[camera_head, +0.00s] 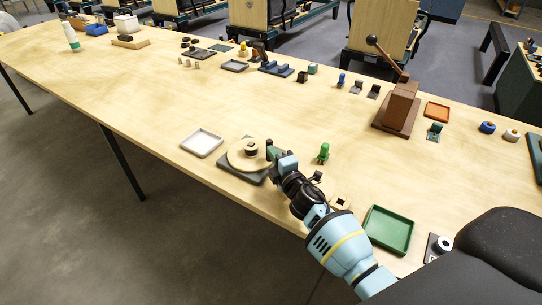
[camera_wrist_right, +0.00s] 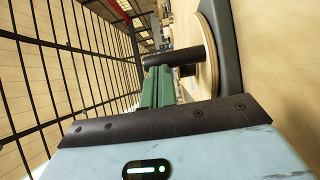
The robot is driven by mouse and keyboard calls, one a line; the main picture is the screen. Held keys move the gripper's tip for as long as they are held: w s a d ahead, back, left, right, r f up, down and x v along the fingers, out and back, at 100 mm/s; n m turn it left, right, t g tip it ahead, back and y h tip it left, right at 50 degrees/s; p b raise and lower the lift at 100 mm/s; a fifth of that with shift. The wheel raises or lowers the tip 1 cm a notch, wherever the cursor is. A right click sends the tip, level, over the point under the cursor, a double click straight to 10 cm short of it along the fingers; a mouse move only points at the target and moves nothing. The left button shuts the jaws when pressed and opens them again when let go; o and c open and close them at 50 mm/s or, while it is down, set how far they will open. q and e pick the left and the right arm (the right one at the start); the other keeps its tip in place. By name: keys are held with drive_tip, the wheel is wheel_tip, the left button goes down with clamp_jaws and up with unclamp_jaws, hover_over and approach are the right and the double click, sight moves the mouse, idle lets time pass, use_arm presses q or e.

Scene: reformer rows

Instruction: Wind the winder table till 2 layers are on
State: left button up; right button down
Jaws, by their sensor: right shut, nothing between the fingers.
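The winder table (camera_head: 238,161) is a pale round disc with a dark hub (camera_head: 251,147) on a dark base (camera_head: 236,175), near the front edge of the bench. My right gripper (camera_head: 273,156) is at the disc's right edge. In the right wrist view its green fingers (camera_wrist_right: 157,86) are closed together and empty. Their tips are beside a black cylindrical handle (camera_wrist_right: 180,57) that stands out from the disc (camera_wrist_right: 208,60); I cannot tell whether they touch it. The layers on the winder are too small to make out. My left gripper is not in view.
A white tray (camera_head: 202,143) is left of the winder. A green figure-like piece (camera_head: 323,153) and a green tray (camera_head: 389,230) are to the right. A brown lever press (camera_head: 397,105) stands farther back. Bare bench lies behind the winder.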

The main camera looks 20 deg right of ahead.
drive_tip(key=n+y, duration=0.1)
drive_tip(key=d+y, duration=0.1)
drive_tip(key=n+y, duration=0.1)
drive_tip(key=shift+w+d+r+n+g+y, duration=0.1)
drive_tip(key=shift+w+d+n+g+y, duration=0.05)
drive_tip(key=shift+w+n+g+y, duration=0.2)
drive_tip(key=shift+w+d+n+g+y, duration=0.1)
drive_tip(key=shift+d+n+g+y, duration=0.15)
drive_tip(key=shift+y, duration=0.3)
drive_tip(key=shift+w+d+n+y, duration=0.15)
drive_tip(key=shift+n+y, duration=0.15)
drive_tip(key=shift+y, duration=0.2)
drive_tip(key=shift+d+y, duration=0.1)
drive_tip(key=shift+y, duration=0.2)
drive_tip(key=shift+w+d+b, duration=0.3)
drive_tip(key=shift+w+d, duration=0.15)
drive_tip(key=shift+w, duration=0.1)
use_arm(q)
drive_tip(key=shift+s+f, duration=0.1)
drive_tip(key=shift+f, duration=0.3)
use_arm(e)
drive_tip(key=shift+w+d, duration=0.35)
drive_tip(key=shift+w+d, duration=0.1)
